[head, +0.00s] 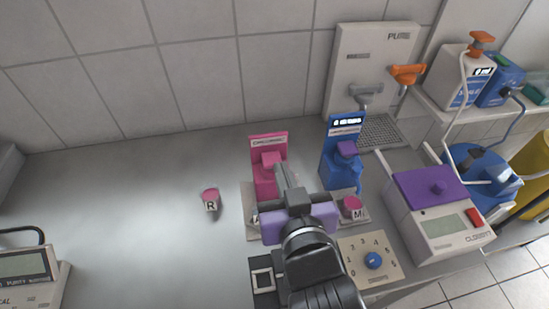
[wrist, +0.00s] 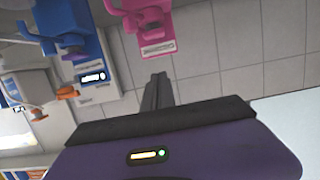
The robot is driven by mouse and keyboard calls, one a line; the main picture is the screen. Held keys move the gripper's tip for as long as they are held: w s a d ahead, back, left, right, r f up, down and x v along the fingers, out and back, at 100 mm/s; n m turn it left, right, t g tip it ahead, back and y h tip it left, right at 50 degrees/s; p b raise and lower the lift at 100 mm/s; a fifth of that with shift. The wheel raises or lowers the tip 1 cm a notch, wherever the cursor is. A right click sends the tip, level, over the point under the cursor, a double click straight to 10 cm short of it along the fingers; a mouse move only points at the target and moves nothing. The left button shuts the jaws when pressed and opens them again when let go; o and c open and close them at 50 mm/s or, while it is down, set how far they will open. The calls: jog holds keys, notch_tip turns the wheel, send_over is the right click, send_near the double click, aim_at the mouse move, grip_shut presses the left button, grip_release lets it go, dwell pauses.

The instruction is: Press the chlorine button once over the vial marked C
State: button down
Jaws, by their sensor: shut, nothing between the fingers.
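The pink dispenser (head: 266,180) stands at the back of the bench, its sign looking like "CHLORINE", though the print is small. Its raised pink button block (head: 270,158) faces me. My gripper (head: 280,170) is shut and empty, its fingertips just in front of and right of that block; I cannot tell whether they touch. In the wrist view the closed fingers (wrist: 157,90) appear apart from the pink dispenser (wrist: 143,15). I cannot make out a vial marked C; the space below the pink dispenser is mostly hidden by my gripper.
A blue dispenser (head: 340,170) stands to the right, with a pink-capped vial marked M (head: 353,208) before it. A vial marked R (head: 210,200) stands left on open bench. A dial panel (head: 380,245) and purple-topped machine (head: 435,215) are at right.

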jog(key=p, duration=0.1)
send_over(274, 155)
jog(key=s, duration=0.4)
jog(key=f, duration=0.2)
jog(key=shift+w+d+f+p, duration=0.1)
jog(key=shift+w+f+p, duration=0.1)
jog(key=shift+f, duration=0.35)
jog(key=shift+w+d+f+p, duration=0.1)
jog(key=shift+f+p, duration=0.05)
jog(key=shift+f, duration=1.3)
jog(key=shift+f+b, duration=0.65)
jog(key=shift+f, duration=0.35)
